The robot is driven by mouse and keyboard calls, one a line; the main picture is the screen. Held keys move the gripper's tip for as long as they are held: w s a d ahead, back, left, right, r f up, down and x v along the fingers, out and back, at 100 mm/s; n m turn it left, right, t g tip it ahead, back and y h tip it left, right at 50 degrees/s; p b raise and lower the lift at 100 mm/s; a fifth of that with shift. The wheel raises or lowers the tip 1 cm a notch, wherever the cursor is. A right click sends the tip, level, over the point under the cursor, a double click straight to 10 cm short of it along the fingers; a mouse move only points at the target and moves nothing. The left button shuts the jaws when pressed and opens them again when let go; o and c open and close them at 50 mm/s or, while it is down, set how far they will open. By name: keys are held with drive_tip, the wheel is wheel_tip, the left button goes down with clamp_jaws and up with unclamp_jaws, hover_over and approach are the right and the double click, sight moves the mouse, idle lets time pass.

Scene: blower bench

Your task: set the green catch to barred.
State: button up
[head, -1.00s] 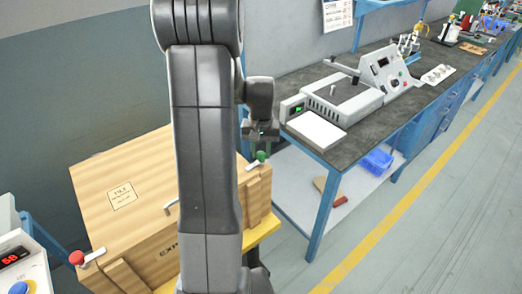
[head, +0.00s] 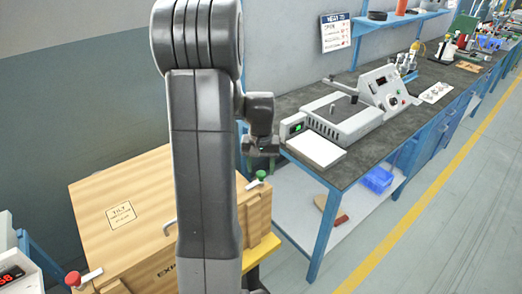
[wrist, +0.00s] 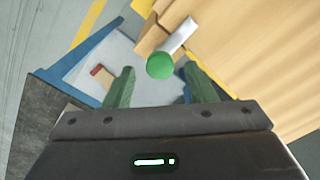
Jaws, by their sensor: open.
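The green catch (head: 258,178) is a green knob on a pale lever, on the right end of a closed wooden crate (head: 110,224). In the wrist view its round green knob (wrist: 160,66) shows in front of the gap between my fingers, with the pale lever (wrist: 180,36) running up and right from it to a wooden block. My gripper (wrist: 154,88) is open and empty, with its two green fingers apart. In the head view my gripper (head: 260,160) is just above the green knob. I cannot tell whether they touch.
A red-knobbed catch (head: 76,279) is at the crate's left end. A workbench (head: 340,165) with a grey device (head: 340,122) stands to the right, its corner near my gripper. A blue bin (head: 377,180) sits on its lower shelf. The floor beyond is clear.

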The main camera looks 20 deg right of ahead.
sight(261, 173)
wheel_tip(261, 173, up, 13)
drive_tip(key=shift+f, duration=0.2)
drive_tip(key=shift+f, duration=0.15)
idle(0.3)
wheel_tip(261, 173, down, 14)
drive_tip(key=shift+r, duration=0.2)
idle(0.3)
drive_tip(key=shift+r, duration=0.15)
